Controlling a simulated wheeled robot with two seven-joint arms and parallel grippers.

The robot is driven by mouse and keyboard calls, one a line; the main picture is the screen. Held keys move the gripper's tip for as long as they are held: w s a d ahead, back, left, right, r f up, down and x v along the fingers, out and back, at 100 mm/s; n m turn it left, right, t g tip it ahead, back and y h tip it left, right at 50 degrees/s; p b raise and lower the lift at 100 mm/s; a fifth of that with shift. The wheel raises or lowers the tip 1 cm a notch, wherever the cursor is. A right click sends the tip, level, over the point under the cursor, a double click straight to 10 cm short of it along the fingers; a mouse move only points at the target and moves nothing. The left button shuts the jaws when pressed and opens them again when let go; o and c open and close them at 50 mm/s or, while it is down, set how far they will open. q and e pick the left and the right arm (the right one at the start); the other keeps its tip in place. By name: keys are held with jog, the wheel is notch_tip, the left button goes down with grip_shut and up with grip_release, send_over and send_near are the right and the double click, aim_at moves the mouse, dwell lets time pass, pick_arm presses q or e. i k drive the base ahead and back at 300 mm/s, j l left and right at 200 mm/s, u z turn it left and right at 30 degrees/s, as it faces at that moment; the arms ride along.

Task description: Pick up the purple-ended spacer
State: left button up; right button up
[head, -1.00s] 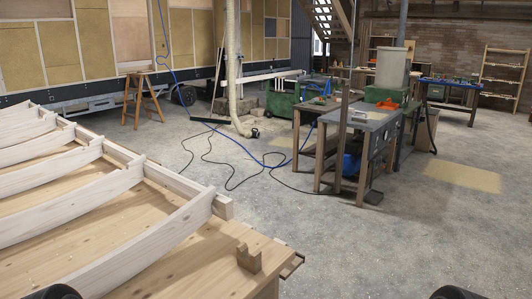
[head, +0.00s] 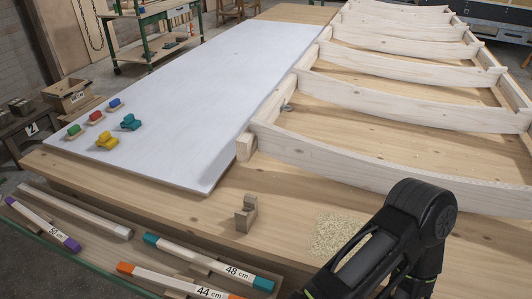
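The purple-ended spacer (head: 42,222) is a pale wooden bar with a purple block at each end. It lies in the tray at the lower left of the head view. Its label is too small to read surely. A teal-ended spacer marked 48 cm (head: 207,262) and an orange-ended spacer marked 44 cm (head: 172,281) lie to its right. Neither gripper shows; only a black link of one of my arms is in view at the lower right, well away from the spacers.
The tray (head: 75,262) runs along the front of the wooden bench (head: 150,187). A white board (head: 200,95) carries several coloured pieces. A ribbed wooden frame (head: 400,98) covers the right side. A small wooden block (head: 246,214) stands near the bench's front edge.

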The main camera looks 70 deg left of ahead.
aim_at(38, 224)
jog(key=u, duration=4.1)
jog(key=i+j+z, duration=0.1)
jog(key=z, duration=0.35)
jog(key=i+j+z, duration=0.1)
jog(key=z, duration=0.3)
jog(key=j+z, duration=0.25)
jog(key=z, duration=0.2)
jog(key=i+j+z, duration=0.1)
jog(key=z, duration=0.35)
jog(key=j+z, duration=0.15)
jog(key=j, duration=0.45)
jog(key=j+z, duration=0.15)
jog(key=j, duration=0.4)
jog(key=k+j+z, duration=0.1)
jog(key=j, duration=0.5)
jog(key=j+z, duration=0.15)
jog(key=j, duration=0.45)
jog(key=k+j+z, duration=0.15)
jog(key=j, duration=0.4)
jog(key=k+j, duration=0.1)
jog(key=j, duration=0.35)
jog(key=i, duration=0.1)
